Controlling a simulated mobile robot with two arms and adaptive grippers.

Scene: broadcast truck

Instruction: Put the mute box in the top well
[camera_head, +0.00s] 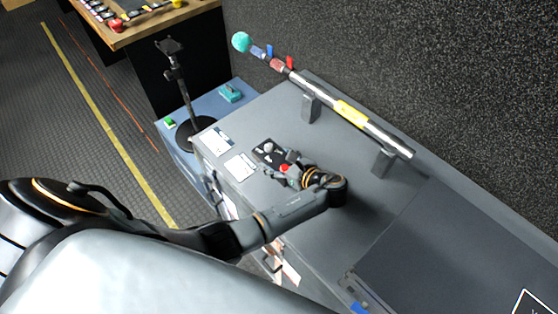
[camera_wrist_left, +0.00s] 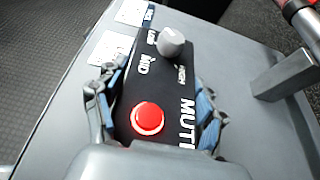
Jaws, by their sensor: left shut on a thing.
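The mute box (camera_head: 266,150) is a small black box with a red button, a grey knob and white lettering. It is near the left end of the grey console top (camera_head: 305,215). My left gripper (camera_head: 283,165) is shut on it, and in the left wrist view its blue-padded fingers (camera_wrist_left: 155,103) press both sides of the box (camera_wrist_left: 148,82). The frames do not clearly show whether the box touches the top. I cannot tell which part is the top well. My right gripper is not in view.
A microphone pole (camera_head: 350,113) with a teal ball end rests on two grey brackets behind the box. White labels (camera_head: 240,167) lie left of it. A black stand (camera_head: 196,135) is on the blue surface beyond. A dark panel (camera_head: 450,240) covers the console's right.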

